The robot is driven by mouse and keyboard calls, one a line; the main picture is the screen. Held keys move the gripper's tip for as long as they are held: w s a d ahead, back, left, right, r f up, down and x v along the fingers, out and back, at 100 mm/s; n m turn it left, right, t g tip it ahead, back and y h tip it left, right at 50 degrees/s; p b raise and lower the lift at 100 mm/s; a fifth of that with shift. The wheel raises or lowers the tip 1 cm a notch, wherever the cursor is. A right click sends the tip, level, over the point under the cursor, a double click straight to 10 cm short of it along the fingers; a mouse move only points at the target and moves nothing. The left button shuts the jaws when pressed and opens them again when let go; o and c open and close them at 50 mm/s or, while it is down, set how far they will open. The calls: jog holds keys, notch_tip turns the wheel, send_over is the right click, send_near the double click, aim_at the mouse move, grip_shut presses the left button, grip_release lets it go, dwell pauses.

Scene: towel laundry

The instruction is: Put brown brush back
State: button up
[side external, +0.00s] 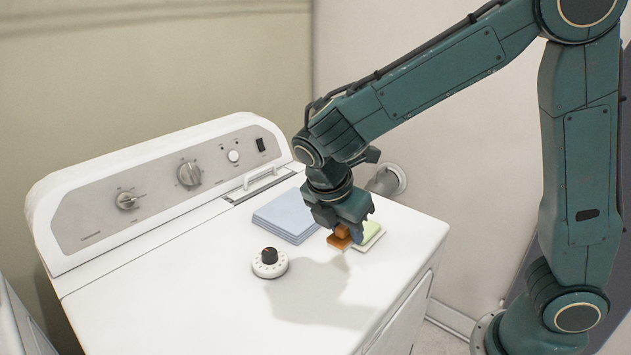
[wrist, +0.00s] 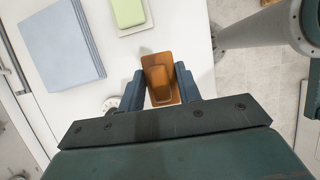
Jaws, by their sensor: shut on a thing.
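The brown brush (side external: 341,238) is an orange-brown block with a raised grip on top. In the wrist view the brush (wrist: 161,77) sits between the two dark blue fingers. My gripper (side external: 343,226) is shut on it, over the right part of the white machine top. In the wrist view my gripper (wrist: 160,88) has one finger on each side of the grip. Whether the brush touches the surface is unclear; a shadow falls on the machine top nearby.
A pale green block (side external: 369,232) on a white tray (side external: 372,243) lies beside the brush. A folded blue towel stack (side external: 287,217) lies behind. A white timer with a dark knob (side external: 269,264) stands left. The machine's front top is clear. A grey pipe (wrist: 262,24) shows at right.

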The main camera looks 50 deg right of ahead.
aim_at(335, 241)
jog(key=shift+f, duration=2.4)
jog(key=shift+f, duration=2.15)
jog(key=shift+f, duration=0.15)
jog(key=o, duration=1)
jog(key=v, duration=1.2)
jog(key=shift+r, duration=0.25)
jog(key=shift+d, duration=0.15)
